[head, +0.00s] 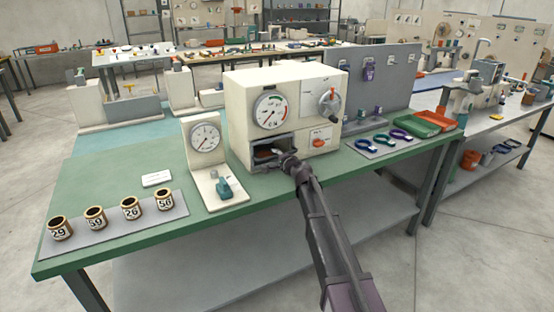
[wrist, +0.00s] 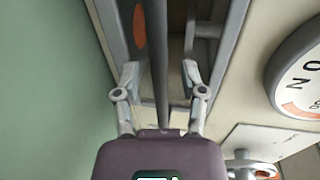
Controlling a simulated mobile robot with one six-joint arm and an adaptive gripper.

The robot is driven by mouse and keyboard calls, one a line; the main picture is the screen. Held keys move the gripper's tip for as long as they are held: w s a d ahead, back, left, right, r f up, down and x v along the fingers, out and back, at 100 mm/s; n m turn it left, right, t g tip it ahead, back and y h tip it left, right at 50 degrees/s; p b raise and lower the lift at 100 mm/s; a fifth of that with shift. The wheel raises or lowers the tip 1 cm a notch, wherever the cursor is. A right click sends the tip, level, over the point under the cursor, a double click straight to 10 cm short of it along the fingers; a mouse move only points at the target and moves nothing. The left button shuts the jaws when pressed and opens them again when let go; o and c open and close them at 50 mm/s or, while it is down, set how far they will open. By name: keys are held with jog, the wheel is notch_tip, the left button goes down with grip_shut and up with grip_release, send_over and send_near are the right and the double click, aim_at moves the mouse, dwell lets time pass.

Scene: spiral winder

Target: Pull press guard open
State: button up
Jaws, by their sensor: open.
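The press (head: 235,110) is a cream box with a round gauge on the green bench. Its low front opening (head: 262,142) is dark inside. My gripper (head: 285,160) is at this opening and hides part of it. In the wrist view my gripper (wrist: 160,78) is open, with a finger on each side of a long grey bar (wrist: 160,50). The bar looks like an edge of the press guard, but I cannot tell for certain. Gaps show between the bar and both fingertips. The grey opening frame (wrist: 112,35) lies around it.
A stand with a dial (head: 204,140) and a teal part (head: 224,188) is left of the press. Several numbered cups (head: 95,217) stand on a grey mat at the front left. Blue and purple rings (head: 381,139) and green and red trays (head: 412,124) lie right.

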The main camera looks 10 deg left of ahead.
jog(key=shift+w+a, duration=0.2)
jog(key=shift+w, duration=0.1)
grip_shut()
jog(key=shift+d, duration=0.3)
jog(key=shift+s+a, duration=0.1)
jog(key=shift+a, duration=0.05)
jog(key=shift+s+d, duration=0.3)
jog(key=shift+s, duration=0.25)
jog(key=f+v, duration=0.2)
jog(key=v, duration=1.1)
jog(key=shift+s+d+f, duration=0.35)
jog(key=shift+s, duration=0.25)
